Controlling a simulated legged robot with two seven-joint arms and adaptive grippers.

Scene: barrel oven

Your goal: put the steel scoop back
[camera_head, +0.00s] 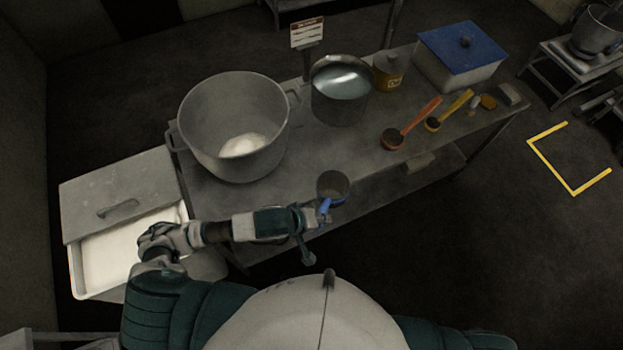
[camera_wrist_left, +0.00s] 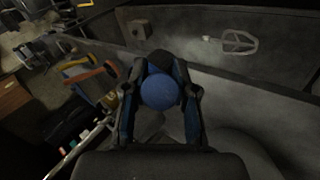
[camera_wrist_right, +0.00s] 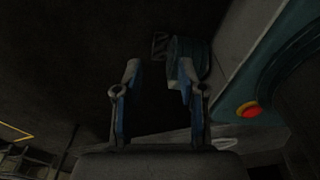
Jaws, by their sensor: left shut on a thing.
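The steel scoop (camera_head: 334,184) is a grey cup with a blue handle. My left gripper (camera_head: 318,216) is shut on its handle at the table's front edge in the head view. In the left wrist view the round blue handle end (camera_wrist_left: 160,92) sits between the two fingers of my left gripper (camera_wrist_left: 160,85). The cup is hidden there. In the head view I cannot tell whether the cup touches the table. My right gripper (camera_wrist_right: 157,85) shows in the right wrist view with its fingers apart and nothing between them.
On the table (camera_head: 215,200) stand a large pot (camera_head: 190,125) with white powder, a pot of liquid (camera_head: 338,108), a yellow canister (camera_head: 389,73), a blue-lidded box (camera_head: 458,50), and orange-handled (camera_head: 421,116) and yellow-handled (camera_head: 456,105) scoops. A partly open white bin (camera_head: 76,274) stands left.

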